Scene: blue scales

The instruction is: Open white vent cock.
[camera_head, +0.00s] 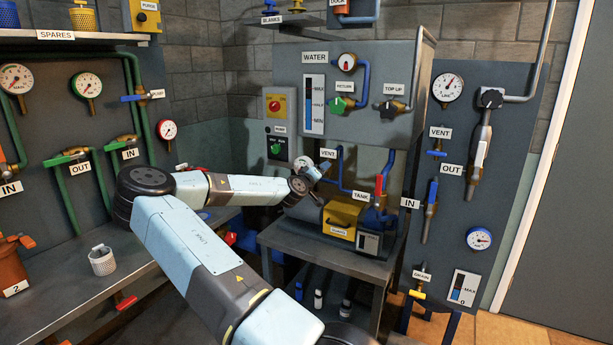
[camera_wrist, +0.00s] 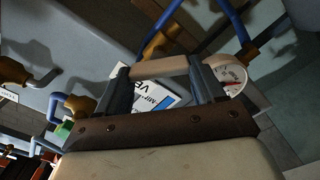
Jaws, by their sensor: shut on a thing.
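My gripper (camera_head: 318,170) is at the water unit, beside the VENT label (camera_head: 328,153) and a blue pipe. In the wrist view its two fingers (camera_wrist: 162,82) stand on either side of a pale bar (camera_wrist: 160,68), which looks like the white handle of the vent cock; the gripper is shut on it. A brass fitting (camera_wrist: 158,44) with a blue pipe shows just beyond the bar. In the head view my gripper and wrist hide the handle, so its angle to the pipe cannot be told there.
A round gauge (camera_wrist: 233,80) sits close to the right finger. The TANK cock with a red handle (camera_head: 379,186) and a yellow box (camera_head: 340,222) are right of and below my gripper. A grey table (camera_head: 300,252) carries the unit. Another VENT cock with a blue handle (camera_head: 437,153) is on the right panel.

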